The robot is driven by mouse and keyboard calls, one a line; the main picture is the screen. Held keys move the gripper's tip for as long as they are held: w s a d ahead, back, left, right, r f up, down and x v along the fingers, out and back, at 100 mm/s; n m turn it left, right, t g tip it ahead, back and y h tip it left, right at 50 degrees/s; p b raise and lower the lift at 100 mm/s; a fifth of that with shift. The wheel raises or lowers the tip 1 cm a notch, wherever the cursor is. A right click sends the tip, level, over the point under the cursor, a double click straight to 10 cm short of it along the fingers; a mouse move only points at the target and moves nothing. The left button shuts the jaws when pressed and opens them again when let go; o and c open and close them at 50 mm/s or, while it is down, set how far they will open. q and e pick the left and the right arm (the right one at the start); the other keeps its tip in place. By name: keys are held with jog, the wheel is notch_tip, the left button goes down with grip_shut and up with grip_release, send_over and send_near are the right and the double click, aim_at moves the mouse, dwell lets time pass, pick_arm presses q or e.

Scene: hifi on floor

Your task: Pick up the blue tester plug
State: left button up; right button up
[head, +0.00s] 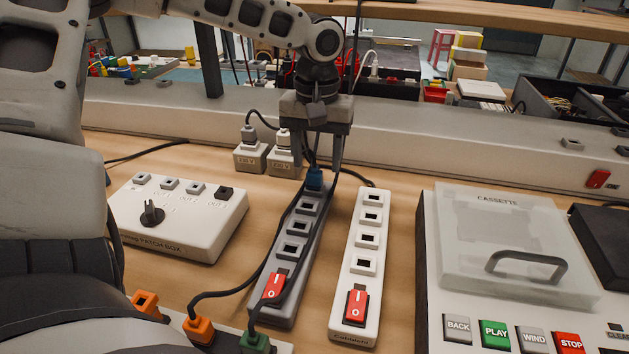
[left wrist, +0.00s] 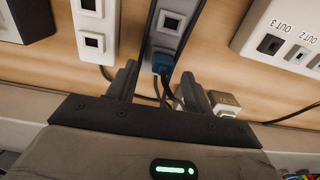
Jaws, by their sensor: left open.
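The blue tester plug (head: 314,180) sits in the far-end socket of the grey power strip (head: 311,228). A dark cable runs from it. My left gripper (head: 322,160) points down over that end of the strip, open and empty. In the left wrist view, the blue plug (left wrist: 162,63) shows between and just beyond the two spread fingertips (left wrist: 160,80). I cannot tell whether a finger touches it. The plug's lower part is hidden in the socket. My right gripper is not in view.
A white power strip (head: 363,238) lies close to the right. A white patch box (head: 180,218) stands left. Two adapters with plugs (head: 250,157) (head: 284,161) stand behind. Orange (head: 199,330) and green plugs (head: 255,341) with cables are in front. A cassette deck (head: 515,250) is right.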

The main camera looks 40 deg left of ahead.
aim_at(315, 171)
pick_arm(q)
jog(key=f, duration=0.4)
jog(key=shift+a, duration=0.2)
jog(key=c, duration=1)
jog(key=shift+r, duration=0.1)
